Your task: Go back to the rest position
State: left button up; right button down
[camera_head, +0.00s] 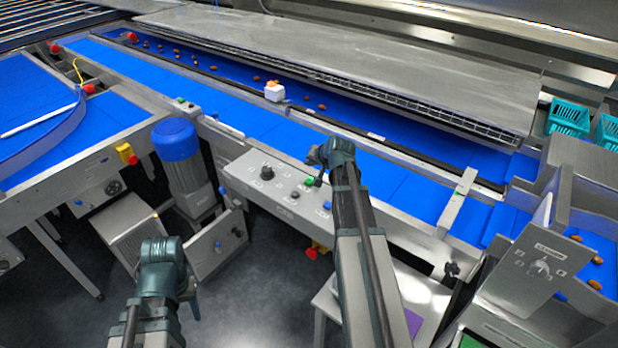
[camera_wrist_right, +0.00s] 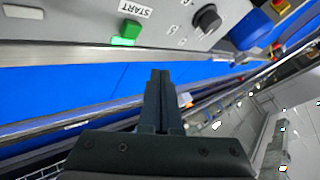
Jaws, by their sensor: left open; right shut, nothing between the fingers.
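My left gripper (camera_head: 165,255) is at the end of the arm at lower left in the head view, over the floor. It is open, with its fingers mostly hidden by its wrist, and I see nothing held in it. My right gripper (camera_head: 318,165) is over the control panel (camera_head: 280,190) beside the blue belt. Its shut, empty fingers show in the wrist view (camera_wrist_right: 160,85). The green START button (camera_head: 309,182) is close to this gripper in the head view; the button also shows in the wrist view (camera_wrist_right: 126,34), apart from the fingertips.
A blue-capped motor (camera_head: 177,150) stands between my arms. Teal baskets (camera_head: 568,118) are at far right. Open floor lies near my left gripper.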

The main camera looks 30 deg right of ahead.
jog(key=shift+f, duration=0.1)
dwell(0.6)
jog(key=s+a+f+n+g+y, duration=0.1)
jog(key=s+a+f+n+g, duration=0.15)
jog(key=a, duration=0.55)
jog(key=s+a+f+n+g, duration=0.1)
jog(key=s+a+n, duration=0.15)
jog(key=a, duration=0.45)
jog(key=s+a+f+n+g+y, duration=0.1)
jog(key=s+a, duration=0.2)
jog(key=a, duration=0.5)
jog(key=s+a+f+n+g+h, duration=0.1)
jog(key=s+a+n+g, duration=0.1)
jog(key=s+a, duration=0.5)
jog(key=s+a+f+n+g+h, duration=0.1)
jog(key=s+a+n, duration=0.4)
jog(key=s, duration=0.6)
jog(key=shift+a+g+h, duration=0.5)
jog(key=shift+a+g, duration=0.4)
jog(key=shift+g, duration=0.15)
jog(key=shift+s, duration=0.1)
